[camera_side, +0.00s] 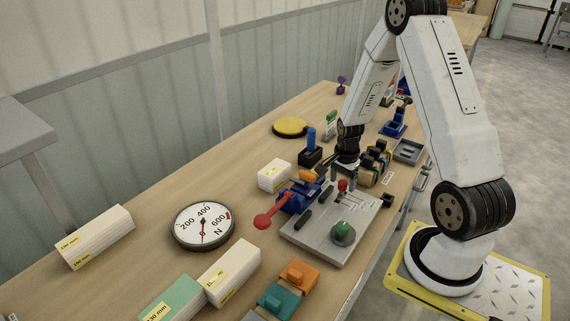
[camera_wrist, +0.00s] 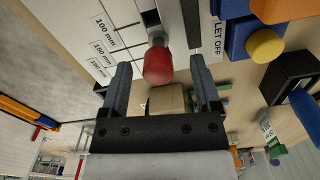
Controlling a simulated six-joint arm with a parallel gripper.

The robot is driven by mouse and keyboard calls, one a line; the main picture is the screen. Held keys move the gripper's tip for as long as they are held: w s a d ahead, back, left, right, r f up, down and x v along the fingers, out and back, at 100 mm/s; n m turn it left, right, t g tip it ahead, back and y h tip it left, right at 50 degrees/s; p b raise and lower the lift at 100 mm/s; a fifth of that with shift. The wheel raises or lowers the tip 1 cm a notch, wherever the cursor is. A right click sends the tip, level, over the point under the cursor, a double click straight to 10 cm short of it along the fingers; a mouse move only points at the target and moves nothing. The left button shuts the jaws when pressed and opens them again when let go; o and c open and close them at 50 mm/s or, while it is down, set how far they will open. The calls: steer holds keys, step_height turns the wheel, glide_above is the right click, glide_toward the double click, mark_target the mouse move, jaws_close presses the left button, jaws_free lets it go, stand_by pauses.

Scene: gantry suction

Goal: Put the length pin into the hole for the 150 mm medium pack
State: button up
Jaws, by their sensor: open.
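The length pin has a red knob (camera_side: 342,186) and stands upright on the grey plate (camera_side: 312,243), near its far end. In the wrist view the red knob (camera_wrist: 158,66) shows between my two fingers, with a short grey metal part beyond it. My gripper (camera_side: 346,172) is open just above and behind the knob; in the wrist view a gap shows on both sides. Labels reading 100 mm, 150 mm (camera_wrist: 103,48) and one that looks like 190 mm lie left of the knob. The holes themselves cannot be made out.
A blue clamp (camera_side: 291,199) with a red ball handle sits at the plate's left edge. A green knob (camera_side: 343,231) stands at its near end. A dial gauge (camera_side: 204,225), white packs (camera_side: 95,237) and orange and teal blocks (camera_side: 291,275) lie around. Blue and black fixtures crowd the far side.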

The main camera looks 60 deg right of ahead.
mark_target(341, 183)
steer(key=shift+s+r, duration=0.15)
steer(key=shift+r, duration=2.4)
steer(key=shift+a+r+n, duration=0.2)
steer(key=shift+a+n, duration=0.1)
steer(key=shift+a, duration=0.2)
steer(key=s+a+r+n+t, duration=0.1)
steer(key=a+r+n, duration=0.2)
steer(key=a+n, duration=0.6)
steer(key=a+r+n+t, duration=0.1)
steer(key=a+r+n, duration=0.3)
steer(key=a+n, duration=0.6)
steer(key=a, duration=0.4)
steer(key=shift+s+r+t, duration=0.15)
steer(key=shift+s+t, duration=0.15)
steer(key=shift+s, duration=0.1)
